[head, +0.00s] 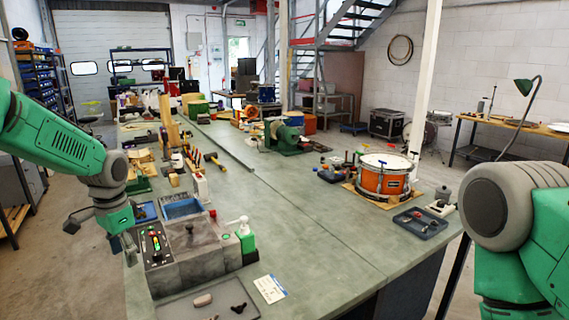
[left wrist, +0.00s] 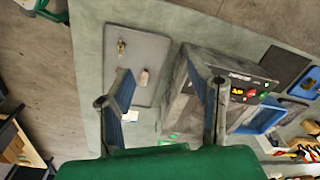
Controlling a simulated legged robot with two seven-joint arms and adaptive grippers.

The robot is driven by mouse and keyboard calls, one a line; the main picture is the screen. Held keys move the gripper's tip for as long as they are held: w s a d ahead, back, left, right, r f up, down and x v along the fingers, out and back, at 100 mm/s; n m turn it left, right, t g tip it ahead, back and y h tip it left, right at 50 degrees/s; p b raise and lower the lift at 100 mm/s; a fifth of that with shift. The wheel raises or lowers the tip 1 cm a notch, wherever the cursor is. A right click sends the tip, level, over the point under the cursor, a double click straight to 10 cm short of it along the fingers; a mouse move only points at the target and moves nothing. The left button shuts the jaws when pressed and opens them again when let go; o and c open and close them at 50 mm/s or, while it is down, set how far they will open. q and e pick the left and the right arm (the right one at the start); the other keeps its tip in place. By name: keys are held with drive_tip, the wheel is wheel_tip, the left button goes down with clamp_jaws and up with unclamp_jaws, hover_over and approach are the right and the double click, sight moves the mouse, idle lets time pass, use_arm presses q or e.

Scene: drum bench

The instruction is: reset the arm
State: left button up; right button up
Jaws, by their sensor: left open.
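My left arm (head: 65,145) comes in from the left and bends down at the wrist. My left gripper (head: 100,238) hangs off the bench's left edge, beside the grey control box (head: 190,255). Its fingers are spread and nothing is between them. In the left wrist view the open fingers (left wrist: 165,85) show blue pads, with the grey tray (left wrist: 150,55) and the control box (left wrist: 232,85) beyond them. My right arm (head: 520,225) shows at the right edge as a grey joint and green link; its gripper is out of view.
The green bench (head: 290,215) is clear in its middle. An orange drum (head: 384,178) and a dark tray (head: 420,222) stand at the right.

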use_arm(q)
drive_tip(key=s+d+f+n, duration=0.1)
drive_tip(key=s+d+f, duration=0.1)
drive_tip(key=s+f, duration=0.4)
drive_tip(key=s+d+f+h, duration=0.1)
drive_tip(key=s+d+f, duration=0.1)
drive_tip(key=s+f, duration=0.4)
drive_tip(key=s+d+f+n, duration=0.1)
drive_tip(key=s+d+f, duration=0.2)
drive_tip(key=s+f, duration=0.3)
wheel_tip(320, 180, down, 2)
drive_tip(key=shift+f+n, duration=0.2)
drive_tip(key=shift+n, duration=0.1)
drive_tip(key=s+f+n, duration=0.2)
drive_tip(key=s, duration=1)
drive_tip(key=s+f+n, duration=0.2)
drive_tip(key=s, duration=1.1)
wheel_tip(320, 180, down, 14)
drive_tip(key=w+d+m+b, duration=0.1)
drive_tip(key=w+b, duration=0.1)
drive_tip(key=b, duration=1.2)
drive_tip(key=shift+w+d+b, duration=0.3)
drive_tip(key=shift+d+b, duration=0.05)
use_arm(e)
wheel_tip(320, 180, down, 15)
drive_tip(key=shift+s+r, duration=0.15)
drive_tip(key=shift+s, duration=0.25)
use_arm(q)
drive_tip(key=shift+w+f, duration=0.1)
